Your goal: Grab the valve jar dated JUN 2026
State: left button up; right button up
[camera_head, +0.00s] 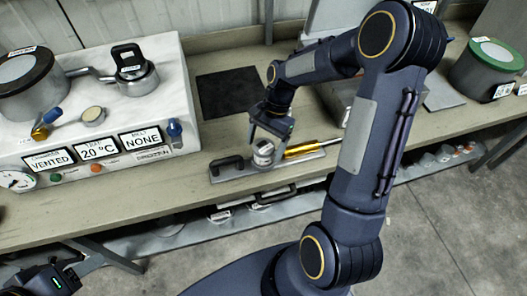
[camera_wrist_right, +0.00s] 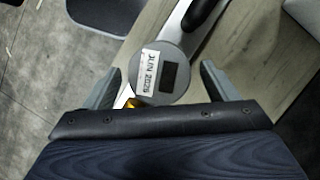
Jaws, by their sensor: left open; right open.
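The valve jar (camera_head: 263,152) is a small round grey container on a flat metal plate on the bench. In the right wrist view its round top (camera_wrist_right: 160,76) carries a white label reading JUN 2026 and a dark rectangle. My right gripper (camera_head: 270,128) is just above the jar in the head view. In the right wrist view my right gripper (camera_wrist_right: 160,84) is open, with one finger on each side of the jar and gaps between. My left gripper (camera_head: 62,280) is open at the lower left of the head view, far from the jar.
The metal plate (camera_head: 235,172) has a black handle (camera_head: 226,165) left of the jar and a yellow-handled tool (camera_head: 302,149) on its right. A green-lidded pot (camera_head: 487,66) stands far right. A black mat (camera_head: 228,92) lies behind.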

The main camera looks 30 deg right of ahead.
jog(key=shift+x, duration=1.2)
jog(key=c, duration=1.2)
jog(key=shift+r, duration=0.1)
